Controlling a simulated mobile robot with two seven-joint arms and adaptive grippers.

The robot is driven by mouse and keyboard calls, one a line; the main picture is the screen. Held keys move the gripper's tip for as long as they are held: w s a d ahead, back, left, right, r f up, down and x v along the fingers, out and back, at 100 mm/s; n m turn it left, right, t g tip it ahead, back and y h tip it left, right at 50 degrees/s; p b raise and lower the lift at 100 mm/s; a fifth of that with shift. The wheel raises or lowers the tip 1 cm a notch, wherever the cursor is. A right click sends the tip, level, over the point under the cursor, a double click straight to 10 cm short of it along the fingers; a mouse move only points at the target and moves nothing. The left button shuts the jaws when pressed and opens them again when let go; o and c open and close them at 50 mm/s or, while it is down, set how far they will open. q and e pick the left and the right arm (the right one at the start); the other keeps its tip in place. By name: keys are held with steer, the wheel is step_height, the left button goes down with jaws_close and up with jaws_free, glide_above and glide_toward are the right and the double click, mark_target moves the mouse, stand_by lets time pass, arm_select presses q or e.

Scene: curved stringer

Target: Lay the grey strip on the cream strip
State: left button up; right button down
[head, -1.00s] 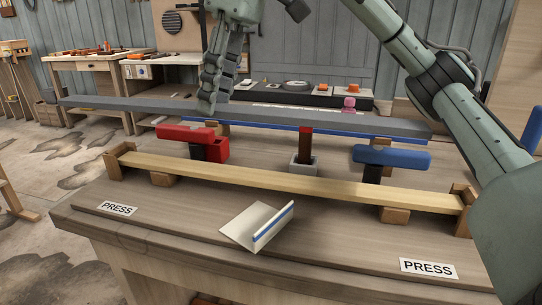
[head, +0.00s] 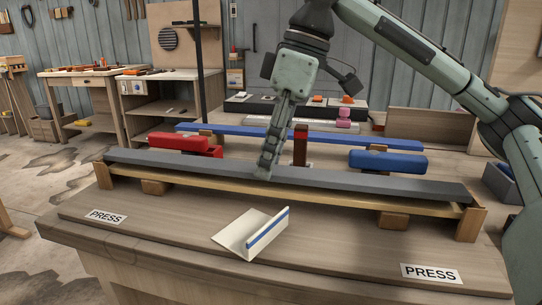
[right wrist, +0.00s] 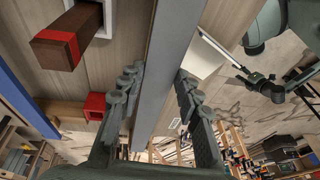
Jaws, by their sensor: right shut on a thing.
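The long grey strip (head: 370,181) is held level, running left to right just over the cream strip (head: 330,195). The cream strip lies on wooden blocks between two wooden end stops, its front edge showing below the grey one. Both ends of the grey strip are close to the stops; I cannot tell whether the strips touch. My right gripper (head: 265,168) is shut on the grey strip near its middle. In the right wrist view its fingers (right wrist: 158,95) stand on both sides of the grey strip (right wrist: 168,65). A small dark end (right wrist: 260,88) there may be my left gripper, too unclear to read.
Behind the strips stand a red block (head: 180,142), a red-topped post (head: 300,147) and a blue block (head: 388,162). A blue strip (head: 330,135) lies farther back. A folded cream card (head: 248,235) stands in front. PRESS labels (head: 107,217) mark the board's front corners.

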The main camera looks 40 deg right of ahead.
mark_target(287, 167)
steer(key=shift+f, duration=0.15)
arm_select(q)
steer(key=shift+f, duration=0.15)
arm_select(e)
steer(key=c, duration=1)
jaws_free()
steer(key=shift+c, duration=0.2)
arm_select(q)
steer(key=d+p+x, duration=0.1)
steer(key=p+x, duration=0.3)
steer(key=x, duration=0.4)
steer(key=shift+s+d+f, duration=0.2)
steer(key=shift+d+f, duration=0.15)
steer(key=shift+f, duration=0.25)
arm_select(e)
steer(key=v, duration=1.2)
steer(key=shift+r, duration=0.2)
